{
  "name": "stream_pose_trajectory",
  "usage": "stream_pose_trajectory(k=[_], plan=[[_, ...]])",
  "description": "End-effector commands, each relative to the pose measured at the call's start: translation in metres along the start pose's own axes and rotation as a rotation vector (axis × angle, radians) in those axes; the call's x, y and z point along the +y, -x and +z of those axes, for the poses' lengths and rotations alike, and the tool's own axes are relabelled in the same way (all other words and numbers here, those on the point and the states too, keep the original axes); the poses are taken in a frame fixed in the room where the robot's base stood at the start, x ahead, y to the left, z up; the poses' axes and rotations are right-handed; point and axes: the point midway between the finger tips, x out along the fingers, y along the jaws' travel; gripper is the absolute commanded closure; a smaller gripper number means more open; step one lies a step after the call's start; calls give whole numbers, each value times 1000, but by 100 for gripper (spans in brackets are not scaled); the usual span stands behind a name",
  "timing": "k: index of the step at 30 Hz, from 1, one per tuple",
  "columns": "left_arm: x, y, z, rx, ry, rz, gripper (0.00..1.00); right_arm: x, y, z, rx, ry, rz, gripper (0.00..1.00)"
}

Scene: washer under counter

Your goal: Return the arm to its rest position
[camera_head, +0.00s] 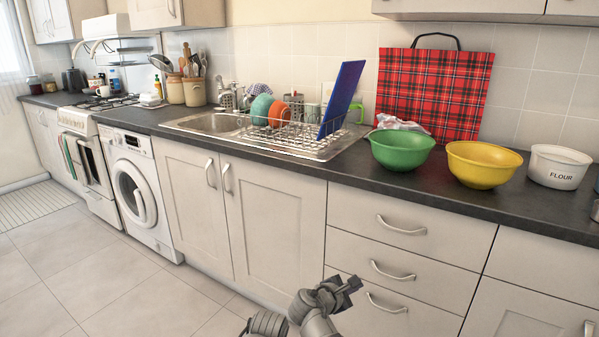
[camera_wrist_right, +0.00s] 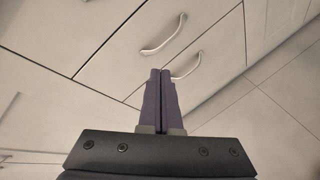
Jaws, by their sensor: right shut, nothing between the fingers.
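My right arm comes up at the bottom centre of the head view, in front of the drawers. Its dark right gripper (camera_head: 345,287) is in the air before the lowest drawer. In the right wrist view the two fingers of this gripper (camera_wrist_right: 160,75) lie together, shut and empty. They point toward the drawer fronts and apart from them as far as I can see. My left gripper is not in view.
Drawers (camera_head: 395,247) and cupboard doors (camera_head: 235,205) stand under the dark counter (camera_head: 450,198). Green (camera_head: 402,150) and yellow (camera_head: 483,164) bowls and a flour tub (camera_head: 558,167) stand on it. The washer (camera_head: 127,187) is at left. The tiled floor (camera_head: 110,285) is clear.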

Motion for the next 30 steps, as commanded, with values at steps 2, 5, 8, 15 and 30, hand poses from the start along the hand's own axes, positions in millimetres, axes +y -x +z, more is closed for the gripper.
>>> stream_pose_trajectory(k=[2,5,8,15,30], plan=[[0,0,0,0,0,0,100,-41,12,-21,89,-250,-162,100],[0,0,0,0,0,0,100,-85,33,-50,163,-532,-385,100],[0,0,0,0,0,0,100,-117,59,-74,194,-740,-591,100],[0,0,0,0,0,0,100,-166,127,-112,169,-1045,-1011,100],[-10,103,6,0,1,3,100,-115,192,-51,137,-1121,-1151,100]])
